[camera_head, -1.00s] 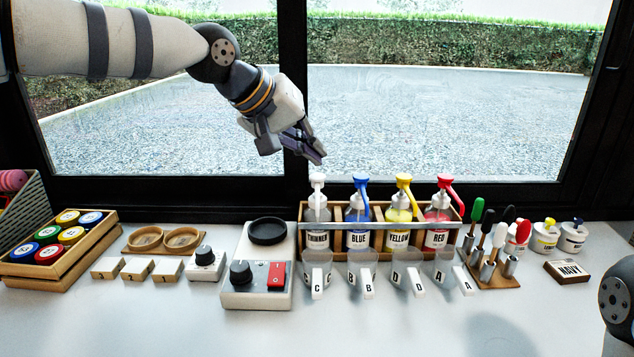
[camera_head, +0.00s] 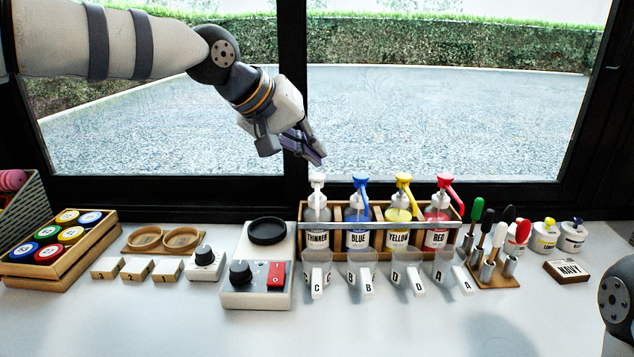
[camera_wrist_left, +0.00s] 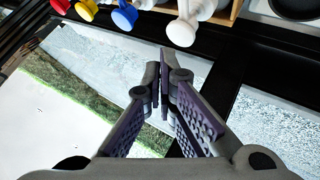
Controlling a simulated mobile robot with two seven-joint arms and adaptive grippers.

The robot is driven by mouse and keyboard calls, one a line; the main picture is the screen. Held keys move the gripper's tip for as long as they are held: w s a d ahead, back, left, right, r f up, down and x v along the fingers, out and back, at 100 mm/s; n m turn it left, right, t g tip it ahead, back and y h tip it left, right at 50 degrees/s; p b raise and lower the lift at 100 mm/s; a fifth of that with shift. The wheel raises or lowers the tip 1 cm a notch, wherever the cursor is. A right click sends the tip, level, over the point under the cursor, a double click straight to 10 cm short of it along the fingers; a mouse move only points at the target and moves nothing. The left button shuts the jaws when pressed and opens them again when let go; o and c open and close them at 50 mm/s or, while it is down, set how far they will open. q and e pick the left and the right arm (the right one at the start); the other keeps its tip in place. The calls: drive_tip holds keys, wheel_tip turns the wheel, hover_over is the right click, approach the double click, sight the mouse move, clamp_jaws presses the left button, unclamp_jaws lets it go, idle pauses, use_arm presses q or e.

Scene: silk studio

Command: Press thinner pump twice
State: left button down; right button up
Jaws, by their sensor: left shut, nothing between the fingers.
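The thinner bottle (camera_head: 317,213) has a white pump head and stands at the left end of a wooden rack (camera_head: 283,258) behind the counter's middle. Its white pump head (camera_wrist_left: 182,30) also shows at the top of the left wrist view. My left gripper (camera_head: 319,160) is shut and empty, just above the white pump head in the head view. A gap between its fingertips and the pump seems to show in the left wrist view (camera_wrist_left: 164,75). My right gripper is not in view.
Blue (camera_head: 358,215), yellow (camera_head: 399,215) and red (camera_head: 438,212) pump bottles stand right of the thinner. Labelled cups (camera_head: 317,268) line up in front of the rack. A scale-like device (camera_head: 256,292) stands to the left. The front counter is clear.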

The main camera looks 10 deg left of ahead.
use_arm(q)
drive_tip(key=shift+f, duration=0.1)
idle(0.3)
drive_tip(key=shift+f, duration=0.35)
drive_tip(key=shift+f, duration=0.95)
idle(0.7)
drive_tip(key=shift+r, duration=1.35)
wheel_tip(320, 180, up, 6)
